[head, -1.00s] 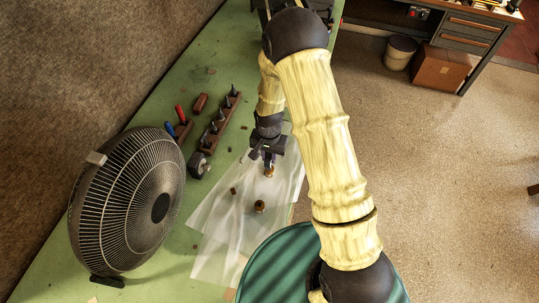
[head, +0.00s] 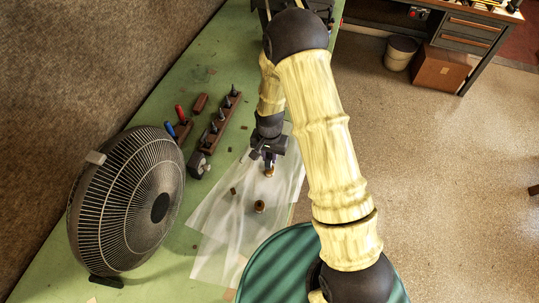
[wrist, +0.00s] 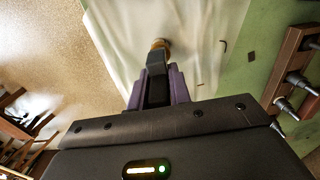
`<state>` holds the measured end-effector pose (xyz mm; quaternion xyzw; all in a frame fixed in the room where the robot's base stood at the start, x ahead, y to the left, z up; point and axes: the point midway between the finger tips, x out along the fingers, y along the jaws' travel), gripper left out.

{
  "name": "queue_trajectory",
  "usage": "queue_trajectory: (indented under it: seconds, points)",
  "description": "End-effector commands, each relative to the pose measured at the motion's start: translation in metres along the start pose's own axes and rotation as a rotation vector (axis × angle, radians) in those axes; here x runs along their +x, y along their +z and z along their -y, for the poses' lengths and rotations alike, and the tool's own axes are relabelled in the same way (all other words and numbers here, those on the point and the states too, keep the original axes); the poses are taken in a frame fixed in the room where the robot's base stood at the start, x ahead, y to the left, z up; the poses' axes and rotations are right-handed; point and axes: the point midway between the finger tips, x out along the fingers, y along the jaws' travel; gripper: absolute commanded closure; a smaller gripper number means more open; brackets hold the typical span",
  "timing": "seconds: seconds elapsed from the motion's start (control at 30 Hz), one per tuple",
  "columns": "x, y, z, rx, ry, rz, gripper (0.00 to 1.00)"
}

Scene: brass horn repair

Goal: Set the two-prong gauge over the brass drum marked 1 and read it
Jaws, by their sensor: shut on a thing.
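My gripper (head: 268,158) is over the pale sheet on the green bench, pointing down. In the wrist view my gripper (wrist: 158,88) is shut on a dark, narrow piece, seemingly the two-prong gauge (wrist: 156,66); its prongs cannot be told apart. A small brass drum (head: 269,171) is right at the gauge's lower end, and it also shows in the wrist view (wrist: 159,43), partly hidden by the gauge. I cannot tell whether they touch. A second brass drum (head: 260,207) stands nearer on the sheet. No number or gauge reading is legible.
A large black fan (head: 128,205) stands at the bench's left. A brown rack (head: 208,143) with several pointed tools, a small dark gauge-like box (head: 199,166) and red and blue handles lie beyond it. A round green top (head: 275,265) is at the front.

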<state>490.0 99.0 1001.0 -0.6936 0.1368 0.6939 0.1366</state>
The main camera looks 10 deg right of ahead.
Motion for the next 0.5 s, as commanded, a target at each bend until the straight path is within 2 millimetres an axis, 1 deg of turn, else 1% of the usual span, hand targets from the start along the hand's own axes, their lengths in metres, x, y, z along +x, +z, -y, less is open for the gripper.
queue_trajectory:
  seconds: [0.5]
  points:
    - [0.0068,-0.0002,0.0001,0.000,0.000,0.000,1.00]
